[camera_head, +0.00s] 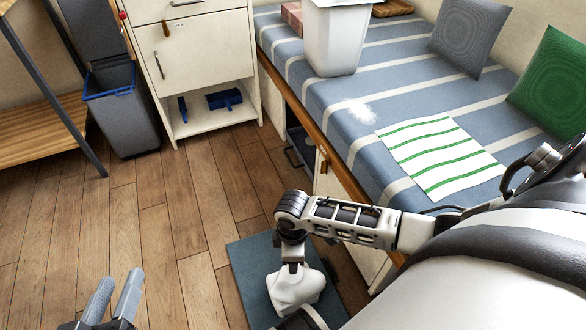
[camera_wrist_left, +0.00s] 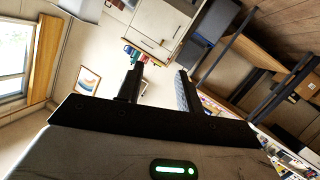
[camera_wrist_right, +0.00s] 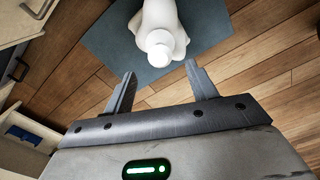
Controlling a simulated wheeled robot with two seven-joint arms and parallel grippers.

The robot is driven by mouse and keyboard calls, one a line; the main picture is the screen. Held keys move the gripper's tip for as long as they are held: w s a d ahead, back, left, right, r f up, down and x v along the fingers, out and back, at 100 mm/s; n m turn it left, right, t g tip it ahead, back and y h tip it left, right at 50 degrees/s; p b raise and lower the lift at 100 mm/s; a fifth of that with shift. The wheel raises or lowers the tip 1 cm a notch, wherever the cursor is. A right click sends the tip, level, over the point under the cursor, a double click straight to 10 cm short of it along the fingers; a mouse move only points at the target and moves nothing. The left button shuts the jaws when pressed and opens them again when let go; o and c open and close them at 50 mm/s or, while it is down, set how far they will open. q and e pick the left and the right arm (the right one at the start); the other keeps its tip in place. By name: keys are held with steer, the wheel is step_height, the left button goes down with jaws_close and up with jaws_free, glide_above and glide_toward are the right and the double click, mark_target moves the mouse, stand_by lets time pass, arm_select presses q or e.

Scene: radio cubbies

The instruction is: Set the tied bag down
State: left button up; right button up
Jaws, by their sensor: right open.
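The tied white bag (camera_head: 295,289) stands on a dark blue-green mat (camera_head: 252,262) on the floor. In the right wrist view the bag (camera_wrist_right: 160,18) shows its rounded knot towards me. My right gripper (camera_wrist_right: 161,70) is open, its fingertips either side of and just short of the knot, with nothing between them. My left gripper (camera_head: 117,283) is open and empty at the lower left of the head view, over the wooden floor. In the left wrist view it (camera_wrist_left: 158,72) faces the room, with nothing between its fingers.
A striped bench (camera_head: 420,85) runs along the right, holding a white bin (camera_head: 335,40), a green-striped cloth (camera_head: 440,155) and cushions. A white cabinet (camera_head: 205,50) and a grey bin with blue rim (camera_head: 125,115) stand at the back. The floor (camera_head: 170,230) at left is clear.

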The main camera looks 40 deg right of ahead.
arm_select(q)
steer(key=shift+a+f+m+p, duration=0.15)
steer(key=shift+a+m+p, duration=0.05)
steer(key=shift+m+p, duration=0.15)
arm_select(e)
steer(key=shift+r, duration=1.4)
